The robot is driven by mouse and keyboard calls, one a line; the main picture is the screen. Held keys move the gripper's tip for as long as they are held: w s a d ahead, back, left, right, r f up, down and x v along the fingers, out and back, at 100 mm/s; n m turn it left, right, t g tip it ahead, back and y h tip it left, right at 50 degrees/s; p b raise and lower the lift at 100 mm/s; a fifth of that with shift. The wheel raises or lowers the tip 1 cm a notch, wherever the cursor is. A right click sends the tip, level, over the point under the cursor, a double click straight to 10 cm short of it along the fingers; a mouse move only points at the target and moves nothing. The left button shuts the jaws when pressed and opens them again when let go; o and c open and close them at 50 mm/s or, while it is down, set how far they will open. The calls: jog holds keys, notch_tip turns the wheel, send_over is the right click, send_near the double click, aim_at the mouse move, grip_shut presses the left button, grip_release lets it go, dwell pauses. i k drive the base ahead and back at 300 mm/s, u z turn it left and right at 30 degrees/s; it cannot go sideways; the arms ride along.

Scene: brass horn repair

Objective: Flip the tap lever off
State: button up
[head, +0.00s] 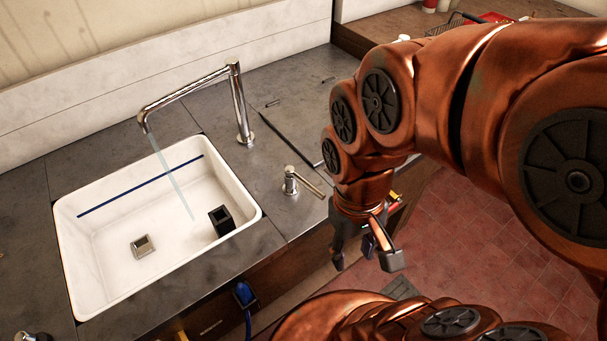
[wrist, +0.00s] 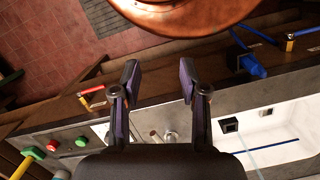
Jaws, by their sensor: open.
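The chrome tap (head: 238,105) stands behind the sink, its spout reaching left over the basin. A thin stream of water (head: 172,175) falls from it. The tap lever (head: 306,184) is a short chrome bar on a small round post right of the sink, pointing right toward my arm. In the wrist view the lever (wrist: 155,137) shows just beyond my gripper's palm, partly cut off by it. My gripper (head: 366,256) is open and empty, pointing down, right of the lever and in front of the counter edge, apart from the lever.
The white sink (head: 75,240) holds a black block (head: 221,220) and a square drain (head: 143,246). A blue hose fitting (head: 245,295) hangs on the counter front. Coloured buttons (wrist: 53,145) show in the wrist view. Red tiled floor (head: 480,235) lies right.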

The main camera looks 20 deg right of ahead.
aim_at(290, 171)
jog(key=u, duration=0.1)
jog(key=k, duration=0.8)
jog(key=u, duration=0.55)
jog(key=i, duration=0.5)
jog(key=u, duration=0.05)
